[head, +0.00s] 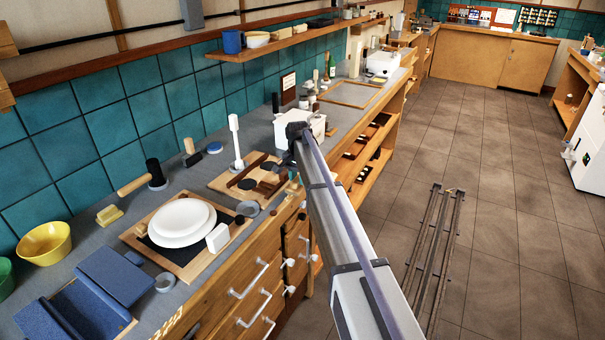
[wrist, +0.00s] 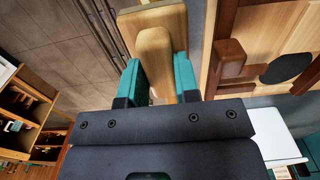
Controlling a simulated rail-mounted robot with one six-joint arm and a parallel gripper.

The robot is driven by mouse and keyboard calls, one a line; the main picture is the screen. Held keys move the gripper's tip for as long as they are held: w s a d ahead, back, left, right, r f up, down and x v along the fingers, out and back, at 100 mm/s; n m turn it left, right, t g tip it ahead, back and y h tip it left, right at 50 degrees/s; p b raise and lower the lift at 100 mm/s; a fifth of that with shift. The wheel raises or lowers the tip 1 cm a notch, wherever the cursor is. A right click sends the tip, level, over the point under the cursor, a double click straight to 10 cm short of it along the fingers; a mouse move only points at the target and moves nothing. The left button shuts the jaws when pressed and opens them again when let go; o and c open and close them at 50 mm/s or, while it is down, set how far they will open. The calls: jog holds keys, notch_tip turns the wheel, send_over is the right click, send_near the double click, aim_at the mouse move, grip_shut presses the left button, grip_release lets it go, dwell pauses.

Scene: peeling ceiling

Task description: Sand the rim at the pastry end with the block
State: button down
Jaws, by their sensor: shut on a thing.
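My gripper (wrist: 157,80) shows in the wrist view with its two teal pads closed on the sides of a pale wooden block (wrist: 154,50). The block has a narrow grip between the pads and a wider wooden part beyond it. Its far face is hidden. In the head view my arm reaches over the counter's front edge, and the gripper is mostly hidden behind it. A wooden board (head: 224,181) with dark strips and dark round pieces lies on the counter just left of the gripper. The same board (wrist: 288,22) is at right in the wrist view, apart from the block.
White plates (head: 182,218) sit on another wooden board nearer on the counter. A white upright tool (head: 235,140) and a white box (head: 310,126) stand behind. A blue case (head: 110,276) is in front left. Drawer handles (head: 250,280) jut below.

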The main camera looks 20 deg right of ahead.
aim_at(292, 190)
jog(key=shift+s+a, duration=0.1)
jog(key=shift+s, duration=0.05)
jog(key=shift+s+a, duration=1.45)
jog(key=shift+a, duration=0.05)
jog(key=shift+s+a, duration=1.55)
jog(key=shift+s, duration=0.05)
jog(key=shift+w, duration=0.1)
jog(key=shift+w+d, duration=1.5)
jog(key=shift+d, duration=0.1)
jog(key=shift+w, duration=0.1)
jog(key=shift+w+d, duration=1.45)
jog(key=shift+d, duration=0.05)
